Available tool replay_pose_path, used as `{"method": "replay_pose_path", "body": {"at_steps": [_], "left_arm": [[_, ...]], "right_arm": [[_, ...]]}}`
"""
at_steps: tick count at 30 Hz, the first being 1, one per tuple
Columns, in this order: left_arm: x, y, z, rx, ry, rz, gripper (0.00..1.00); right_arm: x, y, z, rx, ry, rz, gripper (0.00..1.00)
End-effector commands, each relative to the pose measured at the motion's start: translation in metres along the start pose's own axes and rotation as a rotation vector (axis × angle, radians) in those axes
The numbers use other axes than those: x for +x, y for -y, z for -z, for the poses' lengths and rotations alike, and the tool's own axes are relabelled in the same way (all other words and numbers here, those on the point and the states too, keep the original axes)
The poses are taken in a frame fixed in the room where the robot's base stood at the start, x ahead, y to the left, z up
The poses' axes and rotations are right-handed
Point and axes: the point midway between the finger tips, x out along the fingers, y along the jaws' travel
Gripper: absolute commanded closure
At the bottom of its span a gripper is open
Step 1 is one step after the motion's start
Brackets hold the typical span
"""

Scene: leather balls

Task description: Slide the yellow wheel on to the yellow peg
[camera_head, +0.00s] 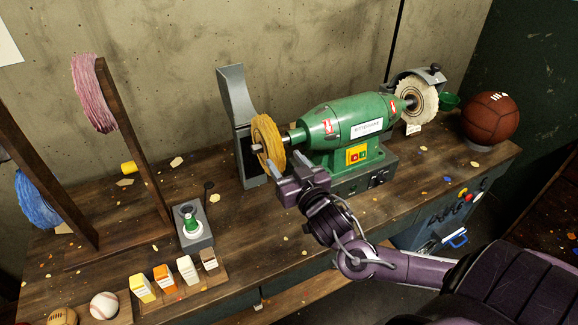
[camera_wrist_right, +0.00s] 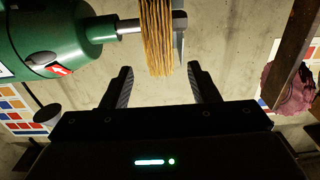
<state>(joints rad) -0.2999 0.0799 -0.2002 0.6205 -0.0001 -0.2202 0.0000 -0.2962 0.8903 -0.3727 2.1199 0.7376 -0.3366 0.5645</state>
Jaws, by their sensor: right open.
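The yellow wheel (camera_head: 268,142), a fringed disc, is on the left spindle of the green machine. In the right wrist view the wheel (camera_wrist_right: 156,38) hangs at the top, its fringe edge between and just beyond my fingertips. My right gripper (camera_head: 288,172) is just below and in front of the wheel. In the wrist view the gripper (camera_wrist_right: 160,72) is open, its two fingers well apart with nothing held. A short yellow peg (camera_head: 129,167) sticks out from the wooden rack at the left. My left gripper is not in view.
The green machine (camera_head: 345,123) has a white wheel (camera_head: 415,100) at its right end. A grey guard (camera_head: 236,95) stands behind the yellow wheel. The rack carries a pink wheel (camera_head: 93,95) and a blue wheel (camera_head: 37,200).

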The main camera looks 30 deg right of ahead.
Motion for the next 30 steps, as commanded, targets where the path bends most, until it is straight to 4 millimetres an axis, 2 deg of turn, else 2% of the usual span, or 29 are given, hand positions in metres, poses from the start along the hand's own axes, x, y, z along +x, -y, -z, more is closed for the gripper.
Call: {"method": "replay_pose_path", "body": {"at_steps": [6,12,18,25,30], "left_arm": [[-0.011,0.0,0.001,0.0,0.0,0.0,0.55],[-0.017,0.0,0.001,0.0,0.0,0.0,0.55],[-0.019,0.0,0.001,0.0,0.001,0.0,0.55],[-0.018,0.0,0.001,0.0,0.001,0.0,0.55],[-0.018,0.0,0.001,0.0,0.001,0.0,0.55]], "right_arm": [[0.033,-0.001,0.003,-0.001,-0.001,-0.003,0.45],[0.058,0.0,0.001,-0.001,0.002,-0.003,0.45],[0.067,0.0,-0.001,-0.001,0.005,-0.001,0.45],[0.068,0.0,-0.001,-0.001,0.005,-0.001,0.45],[0.068,0.0,-0.001,-0.002,0.005,-0.001,0.68]]}}
